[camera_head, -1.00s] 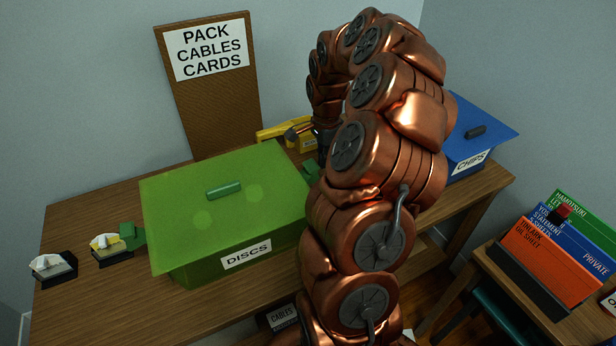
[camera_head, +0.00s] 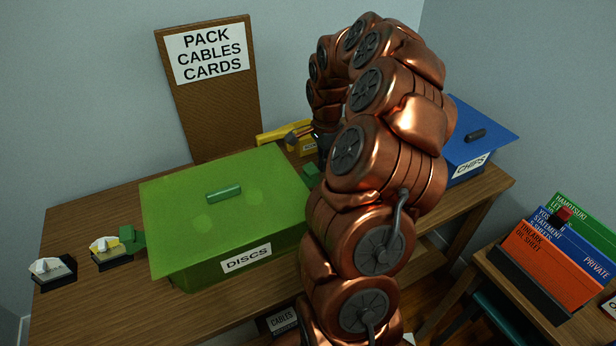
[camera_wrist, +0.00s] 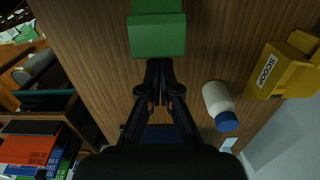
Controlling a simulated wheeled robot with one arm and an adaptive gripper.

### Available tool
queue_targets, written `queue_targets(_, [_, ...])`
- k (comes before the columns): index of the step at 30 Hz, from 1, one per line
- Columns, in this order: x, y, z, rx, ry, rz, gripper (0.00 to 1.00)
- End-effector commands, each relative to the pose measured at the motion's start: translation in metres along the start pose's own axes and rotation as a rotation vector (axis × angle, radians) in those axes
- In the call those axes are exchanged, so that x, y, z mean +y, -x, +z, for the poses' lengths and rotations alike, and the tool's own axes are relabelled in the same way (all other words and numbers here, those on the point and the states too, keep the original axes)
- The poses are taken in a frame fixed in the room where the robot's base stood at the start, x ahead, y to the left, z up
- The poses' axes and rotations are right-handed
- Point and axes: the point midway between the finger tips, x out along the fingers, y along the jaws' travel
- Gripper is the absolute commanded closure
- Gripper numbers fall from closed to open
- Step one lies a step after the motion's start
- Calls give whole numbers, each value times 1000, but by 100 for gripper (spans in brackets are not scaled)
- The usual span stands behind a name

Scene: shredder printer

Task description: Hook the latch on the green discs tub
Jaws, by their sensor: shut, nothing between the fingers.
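The green discs tub (camera_head: 190,272) stands on the table with its green lid (camera_head: 235,215) on top. The lid has a darker green handle, and the front has a DISCS label. A green piece (camera_head: 131,238) sticks out at its left side and another (camera_head: 312,174) at its right side, partly hidden by my arm. In the wrist view, a green block (camera_wrist: 157,38) is just ahead of my gripper (camera_wrist: 159,66). My gripper's fingers are together and empty, their tips close to the block's near face. I cannot tell whether they touch it or whether the latch is hooked.
A yellow SCOOP container (camera_wrist: 282,72) and a white bottle with a blue cap (camera_wrist: 220,106) are right of my gripper in the wrist view. A blue CHIPS tub (camera_head: 480,138) is at the table's right. Small switch-like items (camera_head: 52,272) sit at the left. Folders (camera_head: 545,262) stand at lower right.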

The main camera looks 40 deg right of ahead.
Motion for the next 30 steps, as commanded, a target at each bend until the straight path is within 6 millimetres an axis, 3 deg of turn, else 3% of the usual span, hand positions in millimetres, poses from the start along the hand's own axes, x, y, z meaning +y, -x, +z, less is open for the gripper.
queue_targets(30, [0,11,13,0,0,-1,100])
